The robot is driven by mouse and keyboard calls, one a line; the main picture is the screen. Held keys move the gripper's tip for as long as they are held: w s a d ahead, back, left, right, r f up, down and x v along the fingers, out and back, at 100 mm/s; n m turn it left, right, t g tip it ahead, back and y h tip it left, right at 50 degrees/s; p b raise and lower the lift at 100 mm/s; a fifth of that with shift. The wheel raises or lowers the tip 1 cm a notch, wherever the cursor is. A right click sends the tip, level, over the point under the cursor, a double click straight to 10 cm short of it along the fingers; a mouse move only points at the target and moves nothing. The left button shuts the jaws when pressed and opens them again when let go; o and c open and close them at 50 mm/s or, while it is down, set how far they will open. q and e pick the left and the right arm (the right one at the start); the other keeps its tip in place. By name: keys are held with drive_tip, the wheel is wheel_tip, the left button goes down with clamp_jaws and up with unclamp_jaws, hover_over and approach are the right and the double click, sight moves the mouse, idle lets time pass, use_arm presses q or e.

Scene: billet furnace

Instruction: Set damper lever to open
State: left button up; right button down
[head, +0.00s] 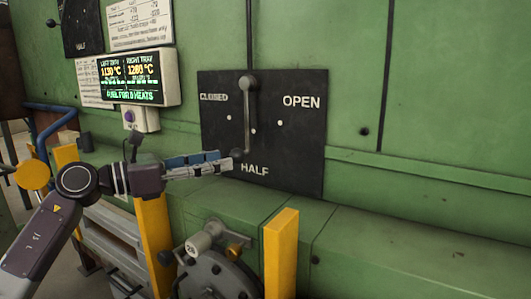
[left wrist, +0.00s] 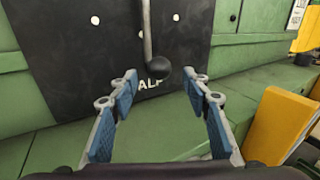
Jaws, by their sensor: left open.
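The damper lever (head: 250,105) is a grey bar on a black plate (head: 300,135) marked CLOSED, HALF and OPEN. It hangs almost straight down from its top pivot, toward HALF. Its dark ball knob (head: 237,154) is at the lower end; the knob also shows in the left wrist view (left wrist: 156,77), between the two fingertips or just beyond them. My left gripper (head: 226,160) is open, with its tips at the knob. In the wrist view my gripper (left wrist: 165,88) has blue pads spread apart, and I cannot tell whether either touches the knob. The right gripper is not in view.
A temperature display (head: 138,78) is on the left of the green furnace wall (head: 440,90). A yellow post (head: 281,255) stands below the plate, near a round grey valve-like part (head: 215,275). A green ledge (head: 420,235) runs along the wall. The space before OPEN is clear.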

sight(237, 155)
use_arm(q)
drive_tip(key=p+x, duration=0.2)
drive_tip(key=x, duration=0.1)
drive_tip(key=p+x, duration=0.1)
drive_tip(key=x, duration=0.1)
drive_tip(key=shift+r, duration=0.25)
drive_tip(key=shift+w+d+f, duration=0.1)
drive_tip(key=shift+w+d, duration=0.1)
drive_tip(key=shift+d, duration=0.1)
drive_tip(key=shift+a, duration=0.15)
drive_tip(key=shift+c, duration=0.3)
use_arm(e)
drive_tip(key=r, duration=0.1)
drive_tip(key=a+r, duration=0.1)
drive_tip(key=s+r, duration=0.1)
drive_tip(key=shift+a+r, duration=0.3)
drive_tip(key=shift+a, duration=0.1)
use_arm(q)
drive_tip(key=c, duration=0.8)
clamp_jaws()
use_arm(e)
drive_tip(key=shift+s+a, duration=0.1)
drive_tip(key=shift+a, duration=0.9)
